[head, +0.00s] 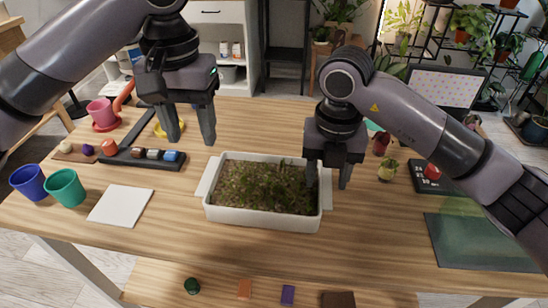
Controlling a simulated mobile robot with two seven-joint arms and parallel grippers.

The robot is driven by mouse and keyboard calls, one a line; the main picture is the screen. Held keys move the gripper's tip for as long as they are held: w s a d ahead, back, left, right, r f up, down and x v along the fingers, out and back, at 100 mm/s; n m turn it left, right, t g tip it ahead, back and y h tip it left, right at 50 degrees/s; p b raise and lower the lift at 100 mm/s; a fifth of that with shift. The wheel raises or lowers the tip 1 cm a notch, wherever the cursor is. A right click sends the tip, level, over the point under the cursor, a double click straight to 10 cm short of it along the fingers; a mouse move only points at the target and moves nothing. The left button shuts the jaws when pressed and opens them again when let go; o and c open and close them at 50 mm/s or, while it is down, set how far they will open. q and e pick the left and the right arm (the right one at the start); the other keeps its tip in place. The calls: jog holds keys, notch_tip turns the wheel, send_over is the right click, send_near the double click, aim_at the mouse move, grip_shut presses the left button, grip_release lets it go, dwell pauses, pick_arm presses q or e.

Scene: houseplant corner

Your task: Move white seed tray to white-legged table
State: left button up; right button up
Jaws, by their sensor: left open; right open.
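The white seed tray (262,218), filled with soil and small green seedlings, sits on the wooden table (370,235) in the middle of the head view. It has a handle at each short end. My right gripper (328,186) is open at the tray's right end, one finger over the inside and the other past the right wall; contact cannot be told. My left gripper (193,142) is open and empty, above and behind the tray's left end. A pale leg (75,264) shows under the table's front left edge; no other white-legged table is clearly identifiable.
Blue (29,181) and teal (66,188) cups and a white square (121,206) lie left of the tray. A dark organiser (140,160) is behind. A green mat (480,242) and small cactus pot (387,170) are right. A lower wooden surface (210,275) holds small items.

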notch_tip(320, 180, up, 12)
dwell(0.7)
dwell(0.4)
